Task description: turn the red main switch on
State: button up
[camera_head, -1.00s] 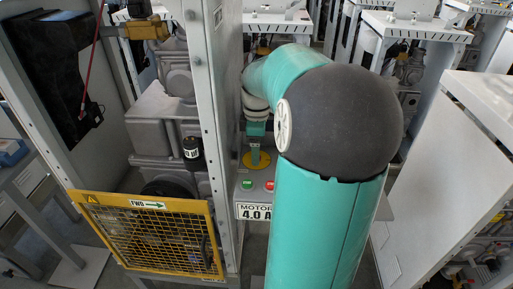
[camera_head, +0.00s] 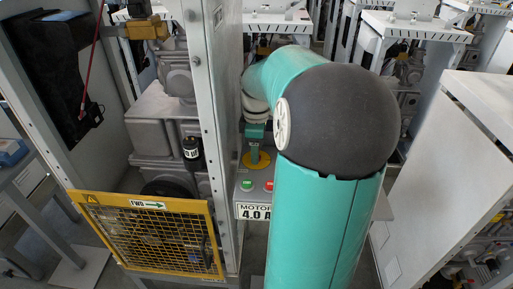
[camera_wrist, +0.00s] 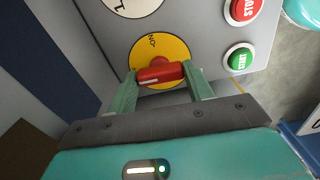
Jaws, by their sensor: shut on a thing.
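The red main switch (camera_wrist: 161,73) sits on a yellow disc (camera_wrist: 174,48) on a grey panel in the wrist view. Its handle lies roughly crosswise in that picture, with a white mark at its left end. Upside-down lettering, seemingly "ON", shows on the disc above the handle. My gripper (camera_wrist: 162,78) is shut on the handle, one green finger at each end. In the head view my gripper (camera_head: 255,150) is over the yellow disc (camera_head: 263,161), and the red handle is hidden there.
A green START button (camera_wrist: 239,58) and a red STOP button (camera_wrist: 243,9) are right of the switch. A round white dial (camera_wrist: 133,4) is above it. In the head view a post (camera_head: 207,120) and a yellow mesh guard (camera_head: 155,237) stand left of my arm.

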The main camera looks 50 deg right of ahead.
jog(key=m, duration=0.4)
jog(key=shift+a, duration=0.1)
jog(key=m, duration=0.9)
jog(key=shift+m, duration=2.2)
jog(key=o, duration=1)
notch_tip(320, 180, up, 14)
jog(key=shift+f, duration=0.1)
